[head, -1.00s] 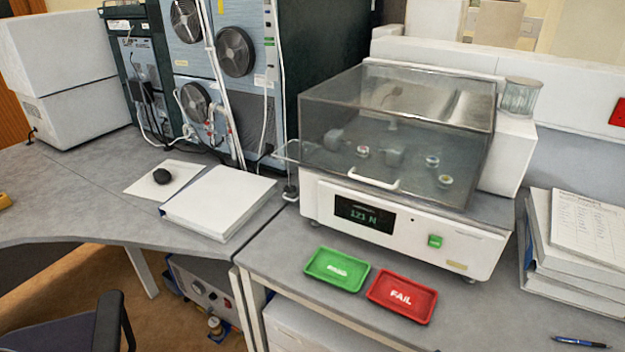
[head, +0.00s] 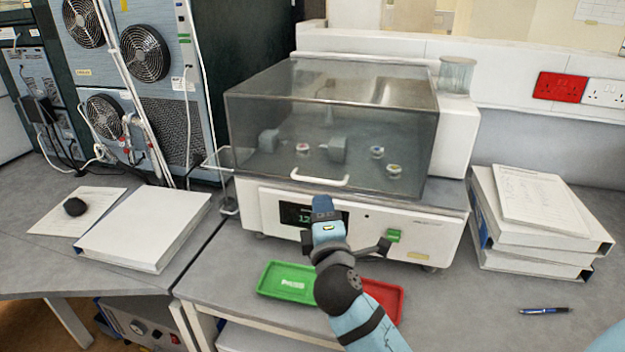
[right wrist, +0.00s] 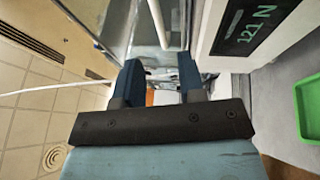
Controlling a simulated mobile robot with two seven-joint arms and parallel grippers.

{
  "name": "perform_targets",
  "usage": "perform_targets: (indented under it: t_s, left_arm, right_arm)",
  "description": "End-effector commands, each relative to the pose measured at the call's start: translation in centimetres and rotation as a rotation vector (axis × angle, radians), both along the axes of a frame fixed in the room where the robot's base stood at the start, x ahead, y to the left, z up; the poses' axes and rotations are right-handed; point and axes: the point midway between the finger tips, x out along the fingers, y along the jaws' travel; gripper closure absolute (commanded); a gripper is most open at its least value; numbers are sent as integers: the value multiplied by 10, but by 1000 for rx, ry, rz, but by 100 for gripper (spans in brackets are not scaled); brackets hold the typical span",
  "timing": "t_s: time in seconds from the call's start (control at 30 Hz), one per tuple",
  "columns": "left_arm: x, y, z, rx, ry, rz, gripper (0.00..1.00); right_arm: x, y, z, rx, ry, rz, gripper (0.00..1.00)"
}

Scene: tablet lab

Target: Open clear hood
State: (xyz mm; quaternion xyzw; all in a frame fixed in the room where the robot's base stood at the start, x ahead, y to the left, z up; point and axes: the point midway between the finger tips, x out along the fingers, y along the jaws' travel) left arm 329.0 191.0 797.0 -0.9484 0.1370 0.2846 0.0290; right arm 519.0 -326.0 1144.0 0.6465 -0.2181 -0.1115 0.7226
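The clear hood (head: 270,115) is a smoky see-through box, closed over the white tester (head: 262,208). Its white handle (head: 319,179) is on the lower front edge. In the right wrist view the handle (right wrist: 158,22) shows as a white bar ahead of the fingers. My right gripper (head: 323,207) is just below and in front of the handle, seemingly not touching it. In the right wrist view its two dark blue fingers (right wrist: 161,80) are apart, with nothing gripped between them. My left gripper is in neither view.
A green tray (head: 285,282) and a red tray (head: 388,298) lie in front of the tester, the red one partly behind my right arm. A green button (head: 393,236) is on the tester's front.

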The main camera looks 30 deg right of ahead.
Motion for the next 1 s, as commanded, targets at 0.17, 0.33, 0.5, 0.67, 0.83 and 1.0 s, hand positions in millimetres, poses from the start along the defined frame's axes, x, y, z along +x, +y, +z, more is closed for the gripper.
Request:
perform_targets:
  t_s: [0.17,0.33,0.5,0.67,0.83,1.0]
  left_arm:
    - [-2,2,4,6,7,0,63]
    - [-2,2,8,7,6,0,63]
    - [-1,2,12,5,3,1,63]
    - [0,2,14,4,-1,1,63]
    - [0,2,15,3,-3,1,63]
    - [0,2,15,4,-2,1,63]
  right_arm:
    - [35,-17,9,-3,-1,0,64]
    - [59,-30,13,-1,0,0,64]
    - [72,-36,14,0,0,1,64]
    - [75,-38,14,0,1,1,64]
    - [75,-38,14,1,1,1,64]
    - [75,-38,14,1,1,1,100]
